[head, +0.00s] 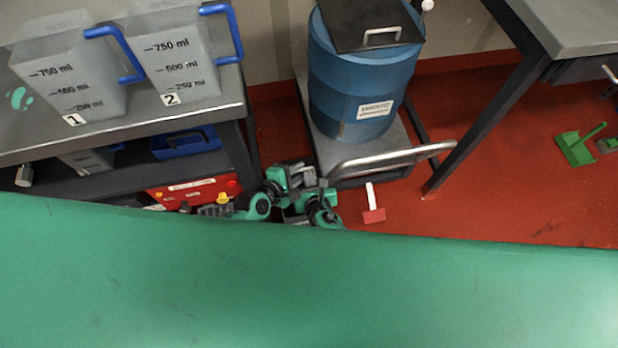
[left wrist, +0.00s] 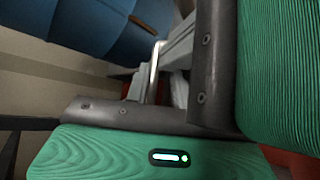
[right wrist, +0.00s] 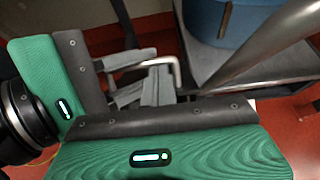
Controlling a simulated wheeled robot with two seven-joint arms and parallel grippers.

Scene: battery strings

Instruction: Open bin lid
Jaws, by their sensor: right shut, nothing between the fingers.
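The blue bin (head: 358,85) stands upright on a low trolley at the top middle of the head view. Its dark flat lid (head: 350,22) lies on top, with a pale handle (head: 382,36) near the front edge. My arms are folded low in front of the trolley, and their grey fingers are small and overlapping there. My left gripper (left wrist: 176,62) shows in its wrist view, with the blue bin behind it; its opening is unclear. My right gripper (right wrist: 145,78) is shut and empty, apart from the bin, whose lower part shows at the top of that view. Neither gripper touches the lid.
The trolley (head: 395,150) has a metal push bar (head: 390,156) between the arms and the bin. A bench with two measuring jugs (head: 70,75) stands left, and a grey table (head: 585,25) right. A red-and-white tool (head: 373,212) lies on the red floor.

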